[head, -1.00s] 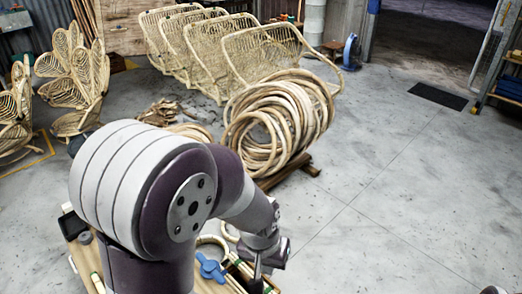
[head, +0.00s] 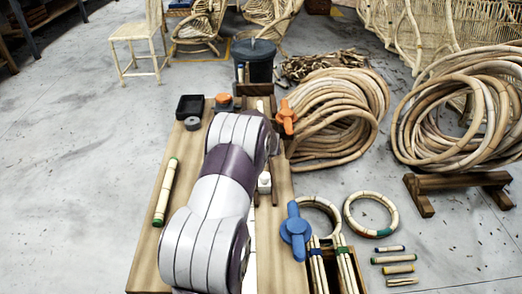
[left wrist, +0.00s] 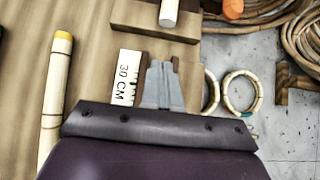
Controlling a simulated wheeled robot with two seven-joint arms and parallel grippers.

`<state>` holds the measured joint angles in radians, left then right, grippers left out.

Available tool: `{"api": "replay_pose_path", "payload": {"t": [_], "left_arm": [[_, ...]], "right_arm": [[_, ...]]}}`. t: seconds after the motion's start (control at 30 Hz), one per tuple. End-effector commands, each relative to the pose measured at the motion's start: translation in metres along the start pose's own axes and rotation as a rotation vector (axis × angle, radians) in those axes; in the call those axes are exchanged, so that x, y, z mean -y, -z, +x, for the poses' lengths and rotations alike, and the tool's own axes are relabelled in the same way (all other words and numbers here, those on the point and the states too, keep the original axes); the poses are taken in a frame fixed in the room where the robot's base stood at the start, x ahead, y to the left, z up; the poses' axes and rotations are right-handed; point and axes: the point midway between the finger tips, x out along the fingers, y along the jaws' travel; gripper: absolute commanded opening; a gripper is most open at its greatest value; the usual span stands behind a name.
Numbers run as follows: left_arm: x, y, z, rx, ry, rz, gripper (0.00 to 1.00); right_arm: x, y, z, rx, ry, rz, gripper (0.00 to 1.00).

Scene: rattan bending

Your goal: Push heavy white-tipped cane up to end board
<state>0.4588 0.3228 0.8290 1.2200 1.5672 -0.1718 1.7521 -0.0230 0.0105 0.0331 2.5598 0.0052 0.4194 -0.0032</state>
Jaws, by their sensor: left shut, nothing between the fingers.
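A pale rod with a white end (left wrist: 169,13) shows at the top of the left wrist view, by a brown wooden block (left wrist: 130,14). I cannot tell whether it is the heavy cane or whether the block is the end board. In the head view, a small whitish end (head: 260,107) shows near the bench's far end. My left gripper (left wrist: 164,85) is shut and empty, over the bench beside the "30 CM" scale (left wrist: 125,72); the rod end is ahead of it, apart. My arm hides most of the middle of the bench in the head view. My right gripper is out of view.
A cane with coloured ends (head: 165,192) lies on the bench's left side. A blue lever (head: 296,232) and an orange lever (head: 286,117) stand along the right edge. Black tray (head: 190,106) is at far left. Cane rings (head: 371,215) and coils (head: 335,115) lie on the floor right.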

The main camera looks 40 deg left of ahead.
Motion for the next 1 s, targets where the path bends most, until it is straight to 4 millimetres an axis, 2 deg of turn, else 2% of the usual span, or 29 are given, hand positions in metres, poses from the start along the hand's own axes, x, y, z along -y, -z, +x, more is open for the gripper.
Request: {"api": "replay_pose_path", "payload": {"t": [0.03, 0.3, 0.37, 0.53, 0.7, 1.0], "left_arm": [[0.000, 0.003, 0.014, -0.003, -0.001, 0.000, 0.00], [0.000, 0.002, 0.072, -0.001, 0.000, 0.002, 0.00], [0.001, -0.012, 0.073, 0.000, 0.001, 0.002, 0.00], [0.001, -0.025, 0.087, -0.001, 0.002, 0.004, 0.00], [0.001, -0.028, 0.094, -0.001, 0.002, 0.005, 0.00], [0.001, -0.028, 0.095, 0.000, 0.002, 0.005, 0.00]], "right_arm": [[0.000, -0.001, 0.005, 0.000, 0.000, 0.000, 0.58], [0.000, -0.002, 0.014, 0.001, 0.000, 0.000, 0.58], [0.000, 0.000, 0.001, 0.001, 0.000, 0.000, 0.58], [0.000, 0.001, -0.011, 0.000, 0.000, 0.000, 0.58], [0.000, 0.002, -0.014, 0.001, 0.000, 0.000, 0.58], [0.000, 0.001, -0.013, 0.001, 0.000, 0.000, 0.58]]}}
